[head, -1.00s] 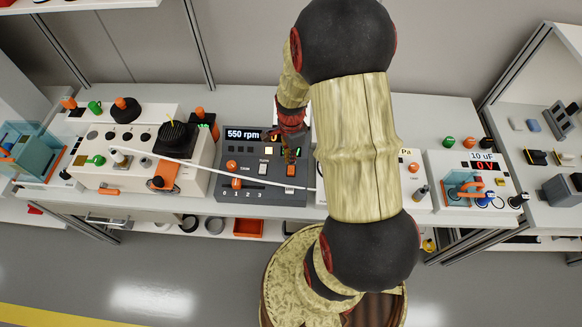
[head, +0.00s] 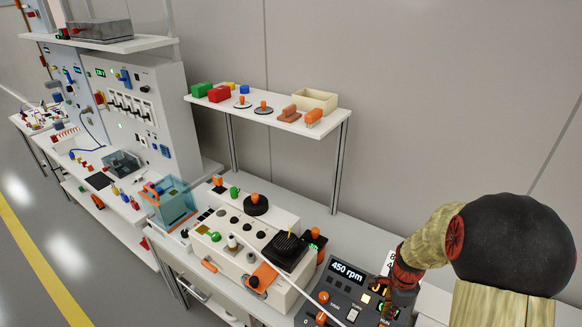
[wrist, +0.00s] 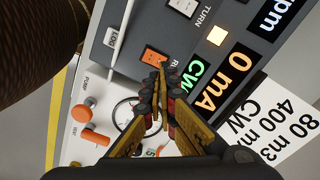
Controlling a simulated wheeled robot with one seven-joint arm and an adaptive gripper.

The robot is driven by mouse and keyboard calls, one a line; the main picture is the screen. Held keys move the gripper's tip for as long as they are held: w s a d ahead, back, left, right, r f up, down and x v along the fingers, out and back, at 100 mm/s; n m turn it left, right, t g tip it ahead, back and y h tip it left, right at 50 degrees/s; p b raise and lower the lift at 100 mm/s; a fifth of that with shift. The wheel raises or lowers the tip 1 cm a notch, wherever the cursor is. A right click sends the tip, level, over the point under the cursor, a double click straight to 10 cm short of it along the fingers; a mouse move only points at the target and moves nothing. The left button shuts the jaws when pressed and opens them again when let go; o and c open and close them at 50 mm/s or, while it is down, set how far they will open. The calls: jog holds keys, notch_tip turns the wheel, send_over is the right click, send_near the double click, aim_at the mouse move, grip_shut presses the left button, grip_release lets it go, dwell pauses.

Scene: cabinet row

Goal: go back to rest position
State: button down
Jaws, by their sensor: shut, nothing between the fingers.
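My gripper (wrist: 159,85) is shut and empty in the wrist view, its tips together close to an orange rocker switch (wrist: 154,56) on a dark grey control panel (wrist: 130,32). I cannot tell whether the tips touch the switch. In the head view my gripper (head: 388,303) hangs over the right part of the same panel (head: 345,296), at the lower right. The panel's display (head: 347,271) reads 450 rpm. Part of the panel is hidden by my arm and the frame edge.
A white console (head: 240,262) with knobs and a black dial stands left of the panel. A teal clear box (head: 172,205) is farther left. A shelf (head: 275,118) with coloured blocks is behind. A white rod (head: 300,292) crosses in front. Open floor (head: 45,215) lies at left.

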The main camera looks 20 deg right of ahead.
jog(key=shift+s+n, duration=0.1)
jog(key=shift+n, duration=0.4)
jog(key=s+a+r+n+t, duration=0.2)
jog(key=a+r+n, duration=0.8)
jog(key=r, duration=0.5)
jog(key=s+a+r+n+t, duration=0.3)
jog(key=s+a+r+n, duration=0.2)
jog(key=a+r+n, duration=0.5)
notch_tip(320, 180, up, 5)
jog(key=a, duration=0.2)
jog(key=shift+s+a+n+t+b, duration=0.15)
jog(key=shift+a+n+t+b, duration=0.15)
jog(key=shift+a+n+b, duration=0.1)
